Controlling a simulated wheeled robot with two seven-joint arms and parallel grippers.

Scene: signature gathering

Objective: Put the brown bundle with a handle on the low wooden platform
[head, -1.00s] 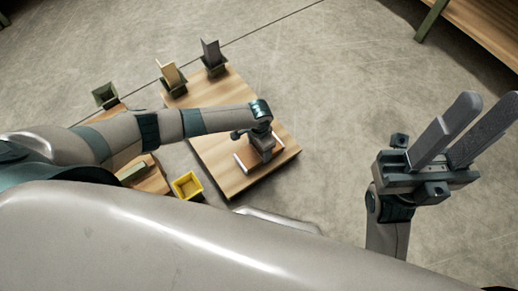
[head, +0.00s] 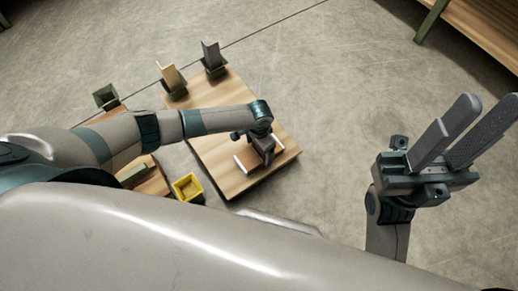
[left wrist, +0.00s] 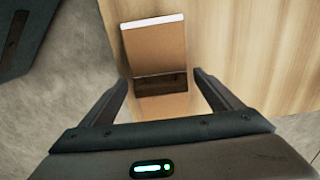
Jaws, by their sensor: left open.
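The brown bundle (left wrist: 157,50) is in the left wrist view, a brown block with a pale far edge and a dark band (left wrist: 160,83) at its near end. It lies ahead of and between the fingers of my left gripper (left wrist: 165,95), which are open and apart from it. In the head view the bundle (head: 266,146) is on the low wooden platform (head: 215,150), partly hidden below my left gripper (head: 260,152). Its handle cannot be told clearly. My right gripper (head: 478,128) is open and empty, raised at the right, away from the platform.
Two small stands with upright plates, one tan (head: 172,77) and one dark (head: 212,55), stand at the platform's far end. A yellow bin (head: 187,187) and a dark green bin (head: 107,97) are on the left. Open floor lies right of the platform.

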